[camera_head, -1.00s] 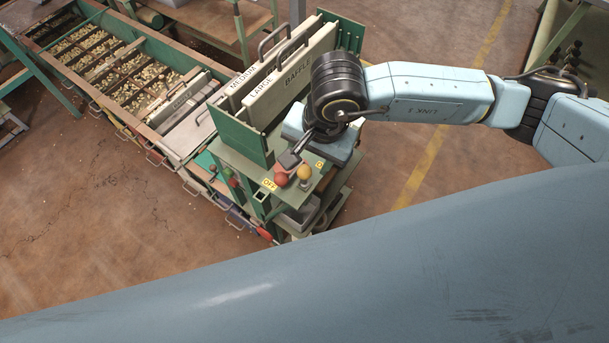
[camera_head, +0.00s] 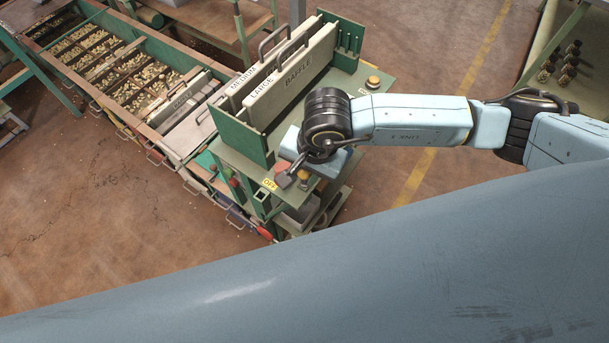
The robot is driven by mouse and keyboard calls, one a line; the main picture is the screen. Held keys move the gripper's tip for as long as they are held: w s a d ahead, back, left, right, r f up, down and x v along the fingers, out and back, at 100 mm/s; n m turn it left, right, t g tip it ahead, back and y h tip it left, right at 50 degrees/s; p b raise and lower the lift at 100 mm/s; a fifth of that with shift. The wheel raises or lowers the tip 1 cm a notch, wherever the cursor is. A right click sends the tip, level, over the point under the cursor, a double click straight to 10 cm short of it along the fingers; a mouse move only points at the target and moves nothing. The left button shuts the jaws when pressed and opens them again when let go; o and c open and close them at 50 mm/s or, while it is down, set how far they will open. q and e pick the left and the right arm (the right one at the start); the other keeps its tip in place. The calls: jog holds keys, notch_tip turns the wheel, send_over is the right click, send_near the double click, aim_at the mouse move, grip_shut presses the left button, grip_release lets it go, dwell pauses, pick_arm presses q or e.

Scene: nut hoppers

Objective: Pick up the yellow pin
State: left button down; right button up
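My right gripper (camera_head: 291,180) reaches down at this corner, with one dark fingertip showing just left of the yellow pin. The other finger is hidden or too small to make out, so I cannot tell whether it is open or touching the pin. My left gripper is not in view.
Baffle plates (camera_head: 297,75) marked LARGE and MEDIUM stand upright in the cart behind my wrist. Another yellow knob (camera_head: 373,82) sits at the cart's far right corner. A long hopper (camera_head: 122,75) with nuts extends left. The floor right of the cart is clear.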

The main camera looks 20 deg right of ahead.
jog(key=c, duration=0.4)
notch_tip(320, 180, up, 10)
jog(key=shift+r, duration=0.1)
dwell(0.6)
